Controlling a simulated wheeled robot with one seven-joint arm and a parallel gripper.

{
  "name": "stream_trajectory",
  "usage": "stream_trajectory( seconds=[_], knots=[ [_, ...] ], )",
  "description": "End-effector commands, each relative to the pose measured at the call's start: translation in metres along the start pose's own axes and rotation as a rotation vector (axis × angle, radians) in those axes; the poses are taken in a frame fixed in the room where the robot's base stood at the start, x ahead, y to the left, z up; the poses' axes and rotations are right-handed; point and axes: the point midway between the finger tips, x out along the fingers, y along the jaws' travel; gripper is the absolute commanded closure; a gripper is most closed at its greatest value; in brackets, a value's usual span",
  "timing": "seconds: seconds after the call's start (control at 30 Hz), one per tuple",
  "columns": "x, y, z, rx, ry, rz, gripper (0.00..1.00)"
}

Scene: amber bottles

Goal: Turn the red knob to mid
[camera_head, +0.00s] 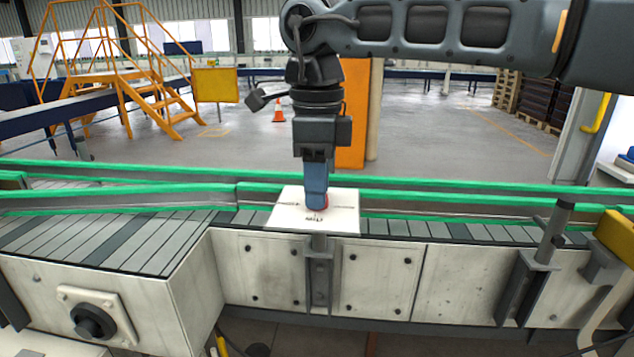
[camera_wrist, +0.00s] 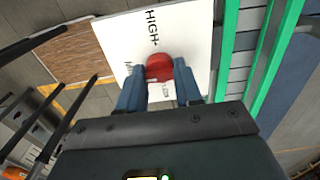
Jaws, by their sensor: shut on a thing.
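The red knob (camera_wrist: 159,67) sits on a white panel (camera_wrist: 190,30) with printed labels; "HIGH" reads clearly in the wrist view, and another label is partly hidden by my gripper. In the head view the white panel (camera_head: 287,213) lies over the conveyor, and only a sliver of the red knob (camera_head: 326,201) shows. My gripper (camera_wrist: 160,82) points down at the panel, its blue fingers on either side of the knob, shut on it. In the head view the gripper (camera_head: 316,203) hides most of the knob. The knob's pointer direction cannot be told.
The conveyor (camera_head: 130,235) with green rails (camera_head: 450,202) runs behind and beside the panel. A black dial (camera_head: 93,321) is on the conveyor's left side. A grey post (camera_head: 553,232) and a yellow part (camera_head: 618,234) stand at the right.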

Motion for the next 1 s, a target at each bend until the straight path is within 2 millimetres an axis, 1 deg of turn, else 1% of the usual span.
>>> stream_trajectory(
  seconds=[0.4,0.43,0.6,0.7,0.9,1.0],
  knots=[
    [-0.0011,-0.0010,-0.0007,0.008,0.000,-0.002,0.96],
    [-0.0011,-0.0010,-0.0007,0.008,0.000,-0.002,0.64],
    [-0.0008,-0.0007,-0.0005,0.007,0.000,-0.001,0.48],
    [-0.0005,-0.0004,-0.0003,0.006,0.000,-0.001,0.40],
    [-0.0006,-0.0002,-0.0001,0.005,0.000,-0.001,0.40],
    [-0.0055,-0.0006,-0.0001,0.006,0.000,-0.002,0.40]
  ],
)
